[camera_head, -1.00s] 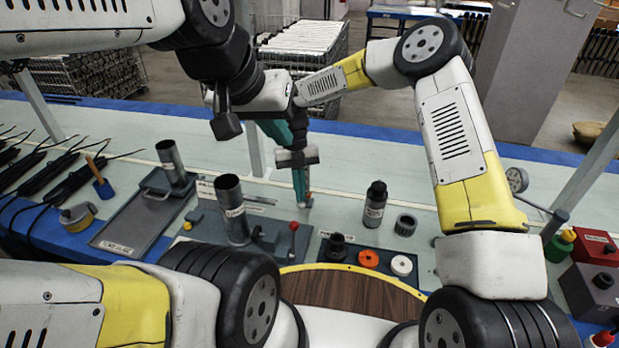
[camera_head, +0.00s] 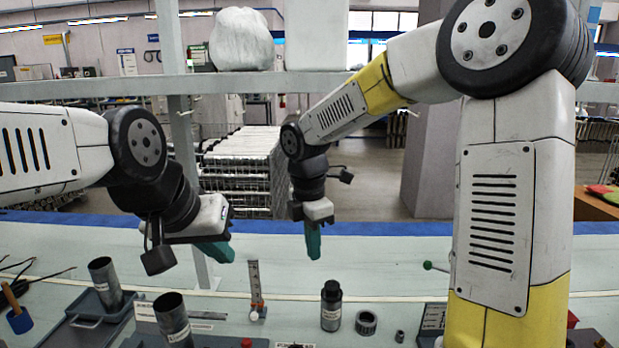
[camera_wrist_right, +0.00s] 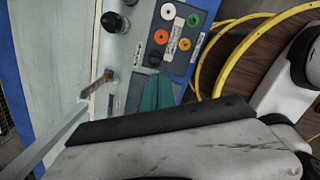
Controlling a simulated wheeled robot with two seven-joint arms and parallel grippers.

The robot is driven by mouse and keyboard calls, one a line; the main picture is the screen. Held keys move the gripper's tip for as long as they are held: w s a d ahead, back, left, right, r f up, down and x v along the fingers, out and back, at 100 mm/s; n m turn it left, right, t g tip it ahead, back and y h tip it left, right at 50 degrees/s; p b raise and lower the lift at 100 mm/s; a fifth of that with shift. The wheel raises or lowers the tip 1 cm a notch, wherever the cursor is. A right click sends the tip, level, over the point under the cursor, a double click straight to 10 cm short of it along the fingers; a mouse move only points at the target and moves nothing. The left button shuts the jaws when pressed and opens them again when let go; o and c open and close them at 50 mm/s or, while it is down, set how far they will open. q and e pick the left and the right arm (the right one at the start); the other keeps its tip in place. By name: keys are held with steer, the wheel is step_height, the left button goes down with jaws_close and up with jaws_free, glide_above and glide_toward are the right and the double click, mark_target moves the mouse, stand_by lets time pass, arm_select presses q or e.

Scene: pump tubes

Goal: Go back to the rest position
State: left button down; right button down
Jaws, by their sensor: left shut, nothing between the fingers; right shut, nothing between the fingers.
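My left gripper (camera_head: 228,257) has teal fingers and comes in from the left, above the rear part of the bench. It is shut and holds nothing. My right gripper (camera_head: 314,254) hangs with its teal fingers pointing down above the bench, to the right of the left one. It is shut and empty, and its closed fingers also show in the right wrist view (camera_wrist_right: 157,92). The two grippers are clearly apart, and neither touches anything on the bench.
On the bench (camera_head: 400,262) stand metal tubes (camera_head: 105,283), (camera_head: 172,320), a small upright gauge (camera_head: 256,290), a dark bottle (camera_head: 331,306) and a dark ring (camera_head: 366,322). A shelf beam (camera_head: 320,85) and post (camera_head: 180,130) stand behind the grippers. The right wrist view shows a yellow-edged wooden round (camera_wrist_right: 270,45).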

steer(key=s+d+r+m+t+y, duration=0.1)
steer(key=s+d+r+m+t, duration=0.2)
steer(key=s+d+m, duration=0.3)
steer(key=s+d+r+m+t+y, duration=0.2)
steer(key=s+d+r+m, duration=0.4)
steer(key=m, duration=1)
steer(key=s+d, duration=0.1)
steer(key=s, duration=0.1)
steer(key=shift+s+d+m+t, duration=0.25)
steer(key=shift+s+m+t, duration=0.15)
steer(key=shift+r, duration=0.1)
